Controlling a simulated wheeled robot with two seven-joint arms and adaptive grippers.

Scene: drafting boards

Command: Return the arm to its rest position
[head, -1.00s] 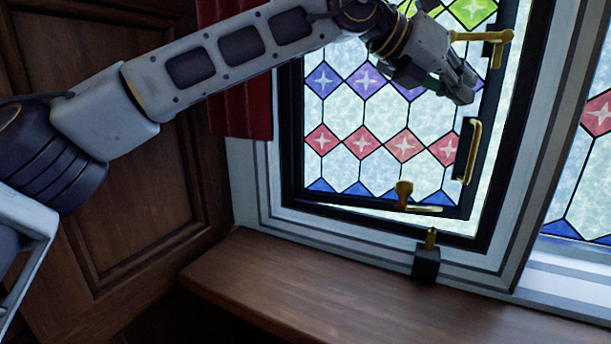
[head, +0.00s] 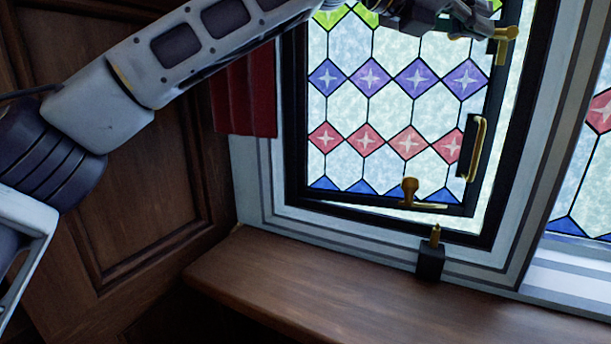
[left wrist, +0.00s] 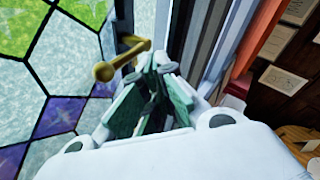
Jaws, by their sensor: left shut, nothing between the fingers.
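My left gripper (head: 485,18) is at the top edge of the head view, in front of the upper part of the leaded window (head: 395,105). Its fingers are shut and empty. In the left wrist view the gripper (left wrist: 158,68) points towards the window's side frame, close to a brass lever handle (left wrist: 122,60). That lever (head: 500,34) also shows in the head view, partly behind the gripper. I cannot tell whether they touch. My left arm reaches up from the left. My right gripper is in neither view.
A brass pull handle (head: 474,148) is on the window's right side, and a brass stay (head: 411,192) on its bottom rail. A bright wedge shows along the bottom rail. A red curtain (head: 246,95) hangs left.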

